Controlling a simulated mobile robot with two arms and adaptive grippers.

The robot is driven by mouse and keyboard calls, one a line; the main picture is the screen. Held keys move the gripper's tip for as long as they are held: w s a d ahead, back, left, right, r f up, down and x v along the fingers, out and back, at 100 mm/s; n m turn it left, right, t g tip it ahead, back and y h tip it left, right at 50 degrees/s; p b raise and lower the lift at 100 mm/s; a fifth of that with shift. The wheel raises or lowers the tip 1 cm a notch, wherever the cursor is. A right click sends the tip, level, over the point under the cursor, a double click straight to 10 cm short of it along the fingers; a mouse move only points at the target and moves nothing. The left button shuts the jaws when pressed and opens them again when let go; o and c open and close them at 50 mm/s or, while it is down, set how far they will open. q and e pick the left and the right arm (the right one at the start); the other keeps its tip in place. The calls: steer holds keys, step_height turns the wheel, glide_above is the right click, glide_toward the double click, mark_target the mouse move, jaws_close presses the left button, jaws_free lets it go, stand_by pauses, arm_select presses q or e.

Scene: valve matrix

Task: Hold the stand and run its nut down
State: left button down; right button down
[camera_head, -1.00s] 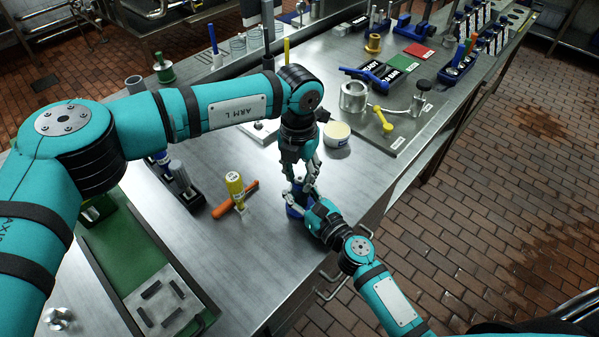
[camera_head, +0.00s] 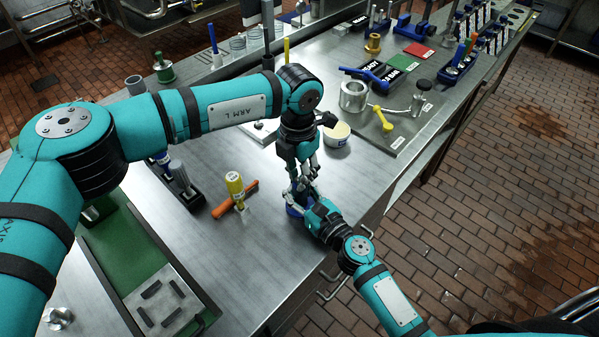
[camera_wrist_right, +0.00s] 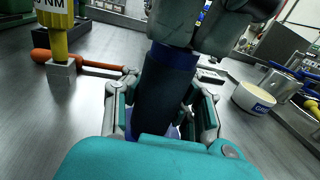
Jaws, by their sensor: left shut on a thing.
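The blue stand (camera_head: 293,209) is near the table's front edge in the head view, mostly hidden by both grippers. My left gripper (camera_head: 302,184) points down over its top and is shut there on the nut, which its fingers hide. My right gripper (camera_head: 304,203) reaches in low from the front right, its fingers at the stand. In the right wrist view its fingers lie on both sides of a dark upright cylinder (camera_wrist_right: 163,95). Whether they press on it is not clear. Grey parts of the left gripper fill the top of that view.
A yellow torque tool (camera_head: 236,187) stands beside an orange-handled tool (camera_head: 226,207) to the left. A white tub (camera_head: 337,135) is close behind the grippers.

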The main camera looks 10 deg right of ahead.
arm_select(q)
steer(key=c, duration=1.2)
jaws_free()
steer(key=shift+c, duration=0.2)
arm_select(e)
steer(key=shift+f, duration=0.1)
arm_select(q)
step_height(320, 180, up, 12)
steer(key=shift+w+a, duration=0.1)
arm_select(e)
steer(key=c, duration=1.1)
jaws_free()
steer(key=shift+c, duration=0.2)
steer(key=shift+s, duration=0.1)
